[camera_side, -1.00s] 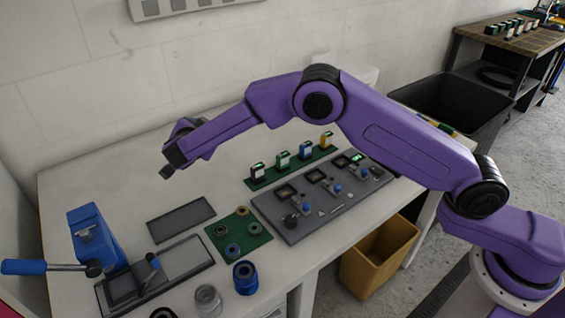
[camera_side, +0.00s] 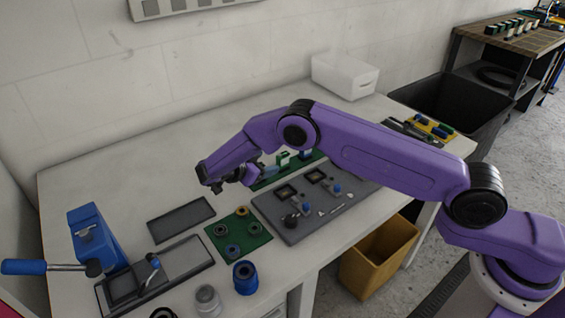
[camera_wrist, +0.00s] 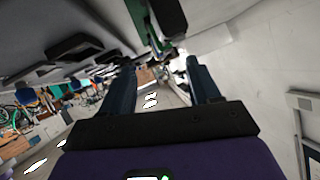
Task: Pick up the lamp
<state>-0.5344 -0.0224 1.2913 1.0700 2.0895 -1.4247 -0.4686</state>
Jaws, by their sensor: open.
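Lamps stand on a narrow green board (camera_side: 265,183) on the white bench. In the side view a green one (camera_side: 283,160) and a blue one (camera_side: 305,154) show; my arm hides the others in part or fully. Which one is the task's lamp I cannot tell. My gripper (camera_side: 268,168) is low beside the left part of the board. In the wrist view its two blue-grey fingers (camera_wrist: 160,64) are spread with nothing between them. A dark block with a pale edge (camera_wrist: 167,18), perhaps a lamp, is close beyond the fingertips.
A grey panel (camera_side: 300,228) with knobs lies in front of the board. A green mat (camera_side: 221,243) with rings, a flat dark tray (camera_side: 180,219) and a blue lever press (camera_side: 95,240) are to the left. A white box (camera_side: 343,76) stands at the back.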

